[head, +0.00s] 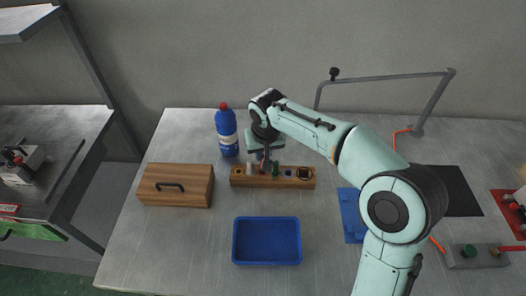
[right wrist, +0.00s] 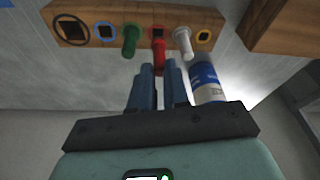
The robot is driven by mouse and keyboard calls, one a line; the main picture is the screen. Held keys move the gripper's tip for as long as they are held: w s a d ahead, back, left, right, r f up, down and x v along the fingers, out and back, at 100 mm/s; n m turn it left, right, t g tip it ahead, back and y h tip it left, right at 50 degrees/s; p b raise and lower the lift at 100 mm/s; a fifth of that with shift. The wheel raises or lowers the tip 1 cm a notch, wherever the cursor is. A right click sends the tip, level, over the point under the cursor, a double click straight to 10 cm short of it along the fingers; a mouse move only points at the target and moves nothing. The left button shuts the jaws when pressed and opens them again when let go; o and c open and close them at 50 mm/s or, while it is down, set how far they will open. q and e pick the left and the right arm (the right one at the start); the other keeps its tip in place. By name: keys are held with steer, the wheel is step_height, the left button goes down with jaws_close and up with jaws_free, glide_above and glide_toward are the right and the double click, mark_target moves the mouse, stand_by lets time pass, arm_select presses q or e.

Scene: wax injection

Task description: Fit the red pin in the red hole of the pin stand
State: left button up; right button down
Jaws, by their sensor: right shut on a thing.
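The wooden pin stand (head: 240,181) lies across the middle of the table; it also fills the top of the right wrist view (right wrist: 210,17). My right gripper (head: 262,157) is over the stand, its blue fingers (right wrist: 158,80) shut on the red pin (right wrist: 158,57). The red pin is between the green pin (right wrist: 131,40) and the white pin (right wrist: 182,42). Its collar looks farther out from the stand than theirs. My left gripper is out of view.
A blue bottle (head: 227,132) with a red cap stands behind the stand. A wooden box (head: 176,184) is to the left, and a blue tray (head: 267,260) is in front. A blue plate (head: 350,212) and a black mat (head: 456,190) lie right. Open table surrounds the tray.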

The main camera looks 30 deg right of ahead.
steer(key=shift+s+b+x, duration=0.15)
steer(key=shift+b+x, duration=0.3)
steer(key=shift+x, duration=0.3)
steer(key=shift+s+b+x, duration=0.2)
steer(key=shift+b+x, duration=0.2)
steer(key=shift+x, duration=0.3)
steer(key=c, duration=1)
jaws_free()
steer(key=shift+f, duration=0.1)
steer(key=shift+c, duration=0.2)
steer(key=p+v, duration=0.1)
steer(key=v, duration=1.2)
steer(key=shift+p, duration=0.4)
steer(key=shift+a, duration=0.1)
